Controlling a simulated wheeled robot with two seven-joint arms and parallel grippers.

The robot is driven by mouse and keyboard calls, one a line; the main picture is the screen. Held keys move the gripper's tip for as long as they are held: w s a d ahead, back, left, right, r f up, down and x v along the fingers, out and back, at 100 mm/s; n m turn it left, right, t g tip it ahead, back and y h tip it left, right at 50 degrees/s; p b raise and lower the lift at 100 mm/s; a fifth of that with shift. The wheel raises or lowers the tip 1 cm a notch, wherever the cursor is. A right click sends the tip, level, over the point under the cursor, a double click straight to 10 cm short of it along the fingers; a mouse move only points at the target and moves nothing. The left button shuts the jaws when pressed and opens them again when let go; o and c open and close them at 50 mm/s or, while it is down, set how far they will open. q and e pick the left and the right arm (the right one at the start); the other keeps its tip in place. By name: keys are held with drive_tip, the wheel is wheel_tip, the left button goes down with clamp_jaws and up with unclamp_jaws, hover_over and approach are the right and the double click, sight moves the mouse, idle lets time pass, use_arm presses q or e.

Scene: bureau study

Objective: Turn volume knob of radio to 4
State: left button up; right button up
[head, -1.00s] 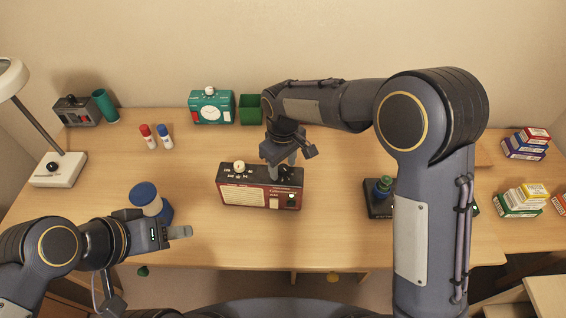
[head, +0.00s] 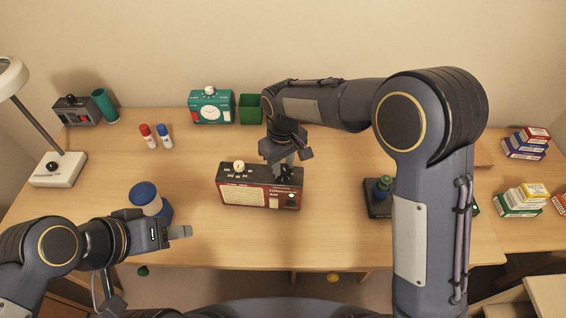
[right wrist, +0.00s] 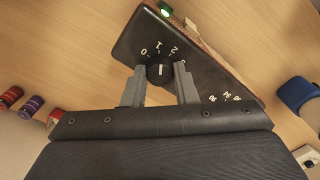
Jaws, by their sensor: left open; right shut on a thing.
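The red and dark radio (head: 232,193) stands on the desk with a cream grille on its front. My right gripper (head: 284,170) points down at the right part of its top. In the right wrist view my right gripper (right wrist: 160,84) is shut on the black volume knob (right wrist: 160,71), one finger on each side. The numerals 0, 1 and 2 show around the knob; the higher ones are hidden by a finger. The knob's white mark points roughly between 1 and 2. My left gripper (head: 180,232) is open and empty, left of the radio near the front edge.
A cream knob (head: 239,167) sits on the radio's top left. A dark stand with a green object (head: 382,188) is to the right.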

sight(283, 167)
drive_tip(key=m, duration=1.1)
drive_tip(key=shift+m, duration=0.4)
drive_tip(key=m+p, duration=0.1)
drive_tip(key=m, duration=0.4)
drive_tip(key=shift+r, duration=0.1)
drive_tip(key=m+p, duration=0.1)
drive_tip(key=m, duration=0.4)
drive_tip(key=shift+p, duration=0.3)
drive_tip(key=shift+m, duration=0.4)
drive_tip(key=o, duration=1)
wheel_tip(283, 167, up, 8)
drive_tip(key=shift+f, duration=0.15)
